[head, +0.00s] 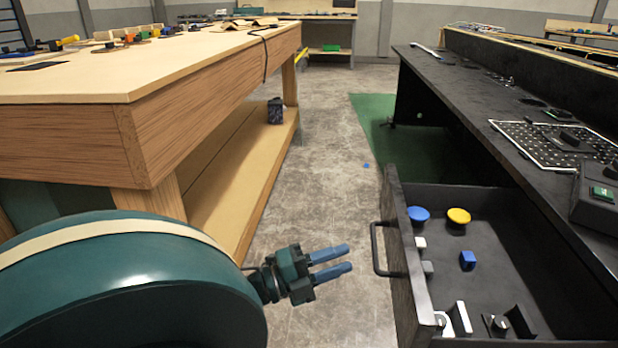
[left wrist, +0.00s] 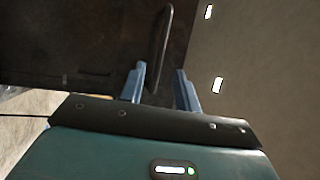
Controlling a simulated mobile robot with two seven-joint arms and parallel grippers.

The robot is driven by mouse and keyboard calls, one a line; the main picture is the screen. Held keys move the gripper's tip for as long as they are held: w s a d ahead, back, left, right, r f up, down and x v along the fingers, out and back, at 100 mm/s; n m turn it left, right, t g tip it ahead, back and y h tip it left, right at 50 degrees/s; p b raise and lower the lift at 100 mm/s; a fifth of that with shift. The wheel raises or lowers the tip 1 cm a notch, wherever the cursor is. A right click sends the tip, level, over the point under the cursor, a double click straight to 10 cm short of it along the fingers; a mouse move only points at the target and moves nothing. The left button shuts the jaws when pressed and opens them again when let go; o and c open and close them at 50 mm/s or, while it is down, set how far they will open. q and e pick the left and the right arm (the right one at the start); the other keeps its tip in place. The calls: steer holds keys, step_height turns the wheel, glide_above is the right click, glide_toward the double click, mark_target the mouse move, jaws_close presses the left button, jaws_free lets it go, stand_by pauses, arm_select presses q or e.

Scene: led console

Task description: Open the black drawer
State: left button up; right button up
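The black drawer (head: 399,262) stands pulled out from under the black desk at the right of the head view, its inside showing. Its bar handle (head: 376,250) is on the front face. My left gripper (head: 350,258) is open and empty, its two blue fingers pointing right toward the handle with a small gap to it. In the left wrist view the handle (left wrist: 160,45) lies ahead of the parted fingers (left wrist: 160,86), not between them. My right gripper is not in view.
The drawer holds a blue disc (head: 418,214), a yellow disc (head: 458,216), a blue block (head: 467,260) and several small parts. The black desk (head: 470,95) is above and behind it. A wooden workbench (head: 200,80) stands left. Bare concrete floor (head: 320,180) lies between.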

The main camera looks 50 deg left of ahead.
arm_select(q)
steer(key=v, duration=0.6)
steer(key=shift+s+a+p, duration=0.15)
steer(key=shift+s+p, duration=0.2)
steer(key=shift+p, duration=0.05)
